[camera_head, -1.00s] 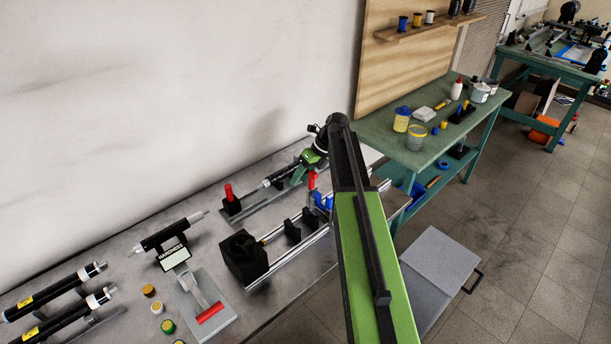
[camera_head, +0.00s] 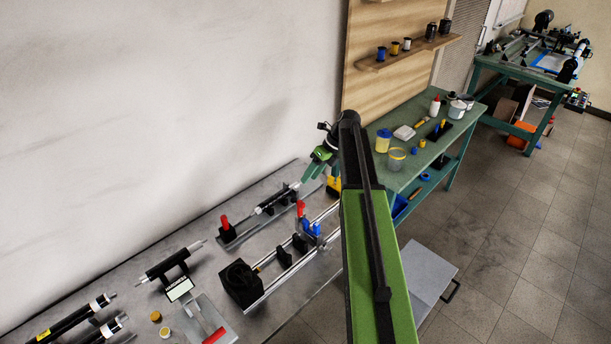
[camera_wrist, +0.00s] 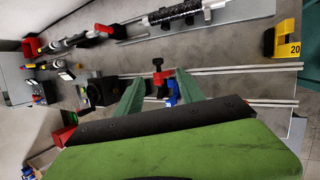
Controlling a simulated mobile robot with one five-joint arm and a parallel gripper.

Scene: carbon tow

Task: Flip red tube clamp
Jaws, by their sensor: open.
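The red tube clamp (camera_head: 301,208) stands upright on the twin-rail fixture, right beside a blue clamp (camera_head: 311,229). In the wrist view the red clamp (camera_wrist: 158,76) shows between my fingers, with the blue clamp (camera_wrist: 170,98) just behind and below it in the picture. My gripper (camera_head: 312,172) is open and empty, with green fingers. In the head view it is above and beyond the red clamp, apart from it. In the wrist view the two fingers of my gripper (camera_wrist: 160,80) frame the clamp from either side; no contact is visible.
A yellow block marked 20 (camera_wrist: 285,40) stands at the right of the wrist view. A black block (camera_head: 240,284) sits at the rails' near end. A black tube (camera_head: 275,200) on a stand and a red-handled part (camera_head: 225,222) lie along the wall.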

